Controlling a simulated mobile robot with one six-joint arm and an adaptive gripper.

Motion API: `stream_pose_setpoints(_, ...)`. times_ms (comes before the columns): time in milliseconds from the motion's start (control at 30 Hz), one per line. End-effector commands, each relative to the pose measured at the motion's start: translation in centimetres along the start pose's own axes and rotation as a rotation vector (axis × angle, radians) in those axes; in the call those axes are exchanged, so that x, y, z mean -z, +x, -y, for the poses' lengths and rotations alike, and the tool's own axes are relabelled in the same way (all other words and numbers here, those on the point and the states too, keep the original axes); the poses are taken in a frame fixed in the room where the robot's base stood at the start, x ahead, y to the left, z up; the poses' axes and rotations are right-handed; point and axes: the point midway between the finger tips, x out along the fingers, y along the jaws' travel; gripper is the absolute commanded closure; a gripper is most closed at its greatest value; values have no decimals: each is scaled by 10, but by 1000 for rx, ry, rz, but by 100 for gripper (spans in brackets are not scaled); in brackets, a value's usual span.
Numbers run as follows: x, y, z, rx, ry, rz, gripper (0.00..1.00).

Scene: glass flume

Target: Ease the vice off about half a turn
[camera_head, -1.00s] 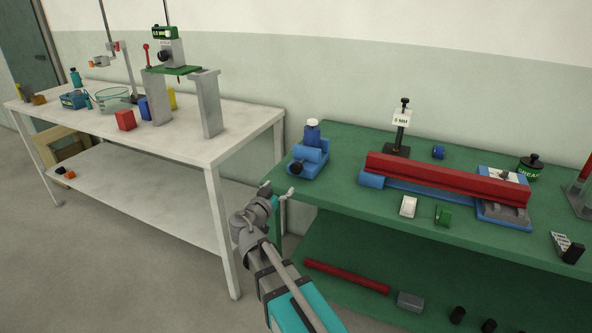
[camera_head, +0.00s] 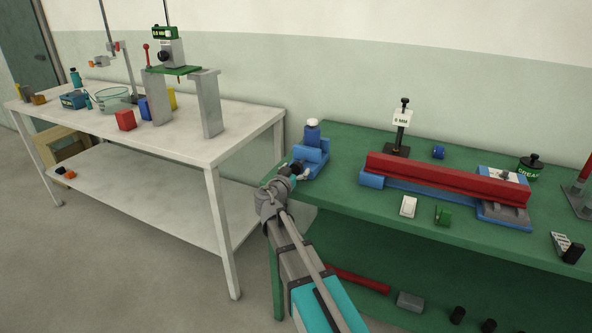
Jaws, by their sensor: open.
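The blue vice (camera_head: 316,155) sits at the left end of the green bench. A blue bottle with a white cap (camera_head: 312,132) stands upright between its jaws; how tightly it is held I cannot tell. The vice's dark round knob (camera_head: 297,167) faces the front left. My gripper (camera_head: 295,172) is open at the knob, its fingers appearing to lie on either side of it. Whether they touch the knob I cannot tell. My wrist partly hides the front left corner of the bench.
A long red bar (camera_head: 445,180) lies on a blue base to the right. A white block (camera_head: 408,206) and a green block (camera_head: 443,215) sit before it. A white table (camera_head: 180,148) stands left, with a gap between it and the green bench (camera_head: 355,200).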

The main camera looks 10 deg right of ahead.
Motion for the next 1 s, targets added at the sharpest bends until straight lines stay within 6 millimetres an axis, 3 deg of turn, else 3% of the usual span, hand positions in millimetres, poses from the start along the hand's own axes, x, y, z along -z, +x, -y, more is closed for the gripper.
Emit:
stream_pose_setpoints(267,0,0,0,0,0,0,9)
stream_pose_setpoints(700,0,0,0,0,0,0,90)
stream_pose_setpoints(1000,0,0,0,0,-25,0,90)
